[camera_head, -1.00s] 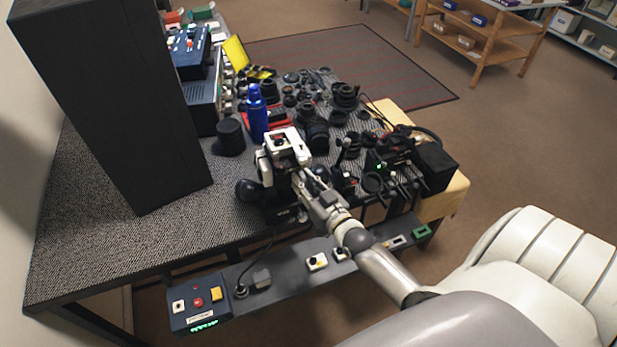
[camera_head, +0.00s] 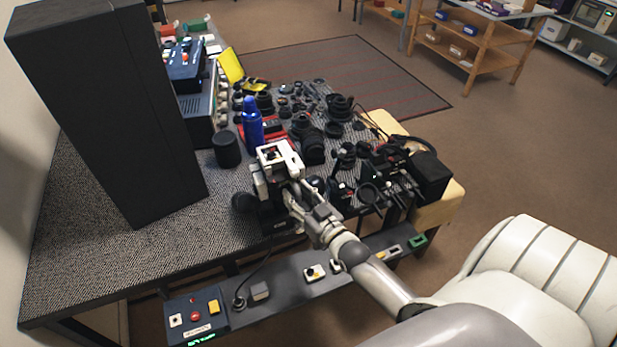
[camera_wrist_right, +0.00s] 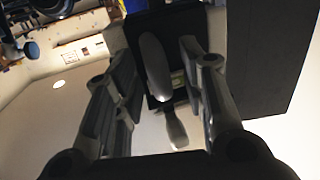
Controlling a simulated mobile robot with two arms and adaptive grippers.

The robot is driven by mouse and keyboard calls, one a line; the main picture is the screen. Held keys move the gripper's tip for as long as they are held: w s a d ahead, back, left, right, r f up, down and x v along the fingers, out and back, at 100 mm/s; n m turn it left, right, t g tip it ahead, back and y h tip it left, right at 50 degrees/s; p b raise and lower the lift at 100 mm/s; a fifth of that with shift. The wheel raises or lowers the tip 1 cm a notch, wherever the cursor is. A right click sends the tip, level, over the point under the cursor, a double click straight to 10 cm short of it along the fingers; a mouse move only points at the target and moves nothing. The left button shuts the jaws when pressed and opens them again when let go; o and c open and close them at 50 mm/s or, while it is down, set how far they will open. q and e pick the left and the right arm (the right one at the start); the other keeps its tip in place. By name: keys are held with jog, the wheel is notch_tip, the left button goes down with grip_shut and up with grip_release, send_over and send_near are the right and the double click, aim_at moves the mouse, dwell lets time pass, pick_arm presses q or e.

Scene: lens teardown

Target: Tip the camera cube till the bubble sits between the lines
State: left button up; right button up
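My right gripper (camera_head: 272,180) is over the front of the table, its arm coming in from the lower right. In the right wrist view its two fingers (camera_wrist_right: 157,60) stand apart on either side of a dark block (camera_wrist_right: 140,35), which may be the camera cube. A grey rounded lever-like part (camera_wrist_right: 154,68) shows in front of the block. A small greenish patch (camera_wrist_right: 178,80) beside it may be the bubble vial; bubble and lines are too small to read. I cannot tell whether the fingers touch the block. My left gripper is not in view.
A tall black box (camera_head: 110,110) stands at the left. A blue bottle (camera_head: 252,122) and a black cylinder (camera_head: 227,150) stand behind the gripper. Lenses (camera_head: 341,106) and camera parts crowd the right side. A control panel (camera_head: 300,272) runs along the front. The table's left front is clear.

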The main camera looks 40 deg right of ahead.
jog(key=s, duration=1.1)
jog(key=shift+s+a+r, duration=0.25)
jog(key=shift+a+r, duration=0.05)
jog(key=shift+a, duration=0.05)
jog(key=s+a+f+g+b, duration=0.15)
jog(key=s+f+g, duration=0.25)
jog(key=f, duration=1)
jog(key=s+a+f+g, duration=0.25)
jog(key=s+f, duration=0.25)
jog(key=f, duration=1)
jog(key=s+a+f+n+g+b, duration=0.1)
jog(key=s+a+f+g, duration=0.1)
jog(key=s+f+g, duration=0.3)
jog(key=s+a+f+n+g+b, duration=0.1)
jog(key=s+f+g, duration=0.4)
jog(key=s+f, duration=0.9)
jog(key=s+a+n, duration=0.1)
jog(key=s, duration=0.4)
jog(key=shift+a+y, duration=0.3)
jog(key=shift+a, duration=0.05)
jog(key=shift+s, duration=0.1)
